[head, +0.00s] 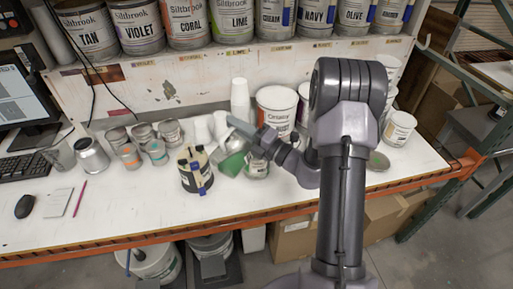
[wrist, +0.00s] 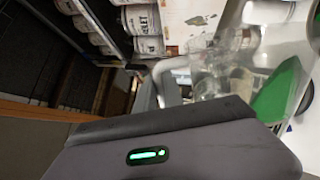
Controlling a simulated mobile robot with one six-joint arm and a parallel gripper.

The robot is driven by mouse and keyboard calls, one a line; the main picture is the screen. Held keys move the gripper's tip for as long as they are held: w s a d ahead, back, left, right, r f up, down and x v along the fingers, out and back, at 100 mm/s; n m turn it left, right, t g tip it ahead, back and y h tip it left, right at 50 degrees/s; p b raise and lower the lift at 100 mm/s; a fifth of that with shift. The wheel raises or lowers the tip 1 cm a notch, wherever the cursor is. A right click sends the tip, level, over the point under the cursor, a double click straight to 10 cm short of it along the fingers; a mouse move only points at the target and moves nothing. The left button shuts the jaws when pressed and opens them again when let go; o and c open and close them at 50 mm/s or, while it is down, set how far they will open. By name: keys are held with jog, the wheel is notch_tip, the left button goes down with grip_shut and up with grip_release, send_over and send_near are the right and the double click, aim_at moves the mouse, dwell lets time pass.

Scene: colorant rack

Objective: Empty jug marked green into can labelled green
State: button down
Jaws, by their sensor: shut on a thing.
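A clear jug (head: 229,163) with green paint inside is held by my gripper (head: 247,136) above the white bench. The jug looks tilted, with its lower left side near a can (head: 196,178) with yellow and dark bands and blue tape. I cannot tell whether paint is flowing. In the wrist view the jug (wrist: 285,85) is close at the right, its green paint lying along one wall. My gripper is shut on the jug; the contact is partly hidden. No can label reading green is legible.
Labelled cans such as LIME (head: 235,22) line the shelf above. Small containers (head: 130,155) stand left of the banded can, white cups (head: 240,95) and a large tub (head: 276,108) behind. A mouse (head: 25,206) lies at left. The bench's front edge (head: 150,238) is mostly clear.

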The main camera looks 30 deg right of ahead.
jog(key=shift+w+d+r+m+h+p, duration=0.15)
jog(key=shift+w+d+r+m+p, duration=0.15)
jog(key=shift+d+p, duration=0.3)
jog(key=shift+w+d+r+m+h+p, duration=0.2)
jog(key=shift+d+m+p, duration=0.2)
jog(key=shift+p, duration=0.4)
dwell(1.4)
